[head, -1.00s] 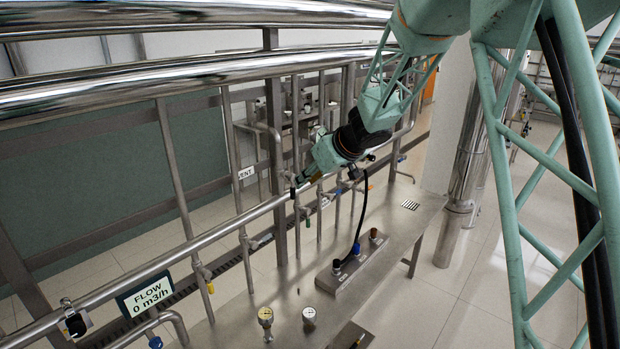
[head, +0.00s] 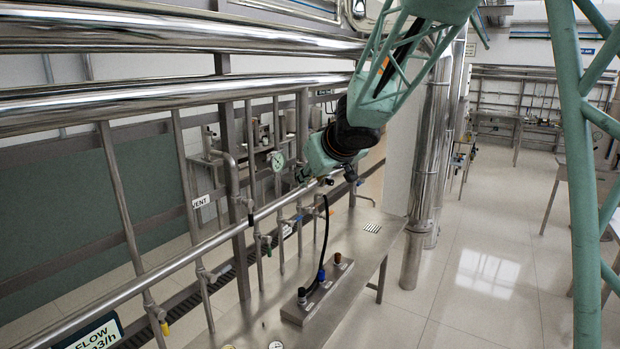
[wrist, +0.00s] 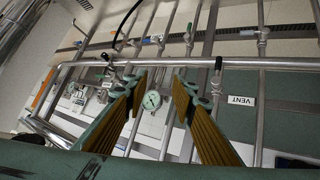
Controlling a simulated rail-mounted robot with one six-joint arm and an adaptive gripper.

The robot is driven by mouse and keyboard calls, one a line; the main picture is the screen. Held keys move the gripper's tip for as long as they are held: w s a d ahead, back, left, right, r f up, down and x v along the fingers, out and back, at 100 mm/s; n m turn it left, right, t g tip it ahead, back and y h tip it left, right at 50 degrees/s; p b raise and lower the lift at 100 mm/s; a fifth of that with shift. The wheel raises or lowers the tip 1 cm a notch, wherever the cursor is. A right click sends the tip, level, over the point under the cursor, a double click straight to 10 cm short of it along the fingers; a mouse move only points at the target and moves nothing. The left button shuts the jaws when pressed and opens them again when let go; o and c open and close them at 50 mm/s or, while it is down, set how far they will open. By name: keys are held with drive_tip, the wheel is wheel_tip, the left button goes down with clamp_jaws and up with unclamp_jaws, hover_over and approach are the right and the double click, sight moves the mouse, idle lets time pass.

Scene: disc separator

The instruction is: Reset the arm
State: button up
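My gripper (head: 308,172) is at the end of my green lattice arm, near the steel pipe rail (head: 262,212) in the head view. The black wrist joint and green gripper body hide most of its fingers there. In the wrist view my gripper (wrist: 161,80) shows two fingers with ribbed yellow pads, set well apart with nothing between them. A round white gauge (wrist: 152,100) shows beyond the gap. The horizontal pipe also crosses the wrist view (wrist: 255,63) past the fingertips. I cannot tell how far the fingertips are from the pipe.
A steel bench (head: 345,262) carries a block with blue and orange-brown fittings (head: 315,292) and a black hose (head: 326,225). Large shiny pipes (head: 180,95) run above. Open floor (head: 480,270) lies to the right.

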drive_tip(key=s+d+r+m+h+b, duration=0.3)
drive_tip(key=s+d+h+b, duration=0.1)
drive_tip(key=s+d, duration=0.85)
drive_tip(key=s+d+f+m+g+h+b, duration=0.15)
drive_tip(key=s+d+f+b, duration=0.25)
drive_tip(key=s+d, duration=0.7)
drive_tip(key=s+a+f+g+b, duration=0.1)
drive_tip(key=s+f+b, duration=0.2)
drive_tip(key=s, duration=0.9)
drive_tip(key=s+a+f+m+g+y+b, duration=0.1)
drive_tip(key=s+f+g+b, duration=0.1)
drive_tip(key=s+f, duration=0.6)
drive_tip(key=s+a+f+g+y+b, duration=0.1)
drive_tip(key=s+f+b, duration=0.3)
drive_tip(key=s, duration=1.3)
drive_tip(key=shift+s+f+m, duration=0.3)
drive_tip(key=shift+f+m, duration=0.05)
drive_tip(key=shift+f, duration=0.4)
drive_tip(key=shift+a, duration=0.15)
